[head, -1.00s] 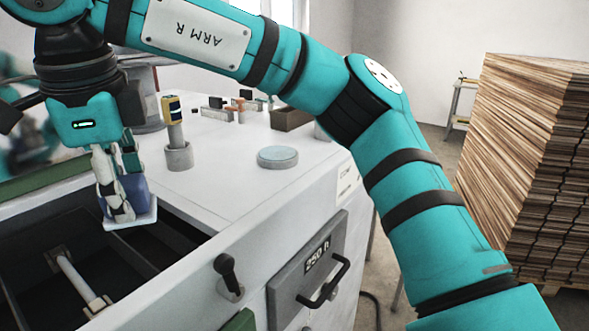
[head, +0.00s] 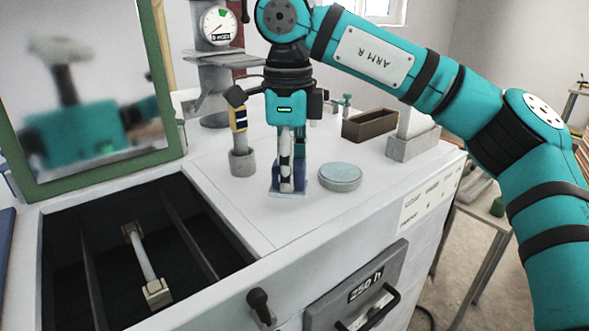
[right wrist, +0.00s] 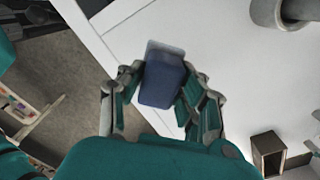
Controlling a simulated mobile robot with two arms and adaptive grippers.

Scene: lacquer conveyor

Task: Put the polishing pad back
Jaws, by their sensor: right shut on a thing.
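My right gripper (head: 287,180) points straight down and is shut on the polishing pad (head: 302,184), a dark blue block with a thin pale plate under it. The pad is low over the white worktop, just left of a round pale-blue disc; I cannot tell whether it touches the top. In the right wrist view the blue block of the pad (right wrist: 162,82) sits between both fingers (right wrist: 160,100), its pale edge showing beyond. My left gripper is not in view.
The round disc (head: 340,177) lies close to the right of the pad. A holder with a yellow-and-dark tool (head: 240,140) stands to the left. An open drawer with dividers (head: 215,235) lies in front left. A brown box (head: 370,125) and grey block (head: 412,145) stand behind right.

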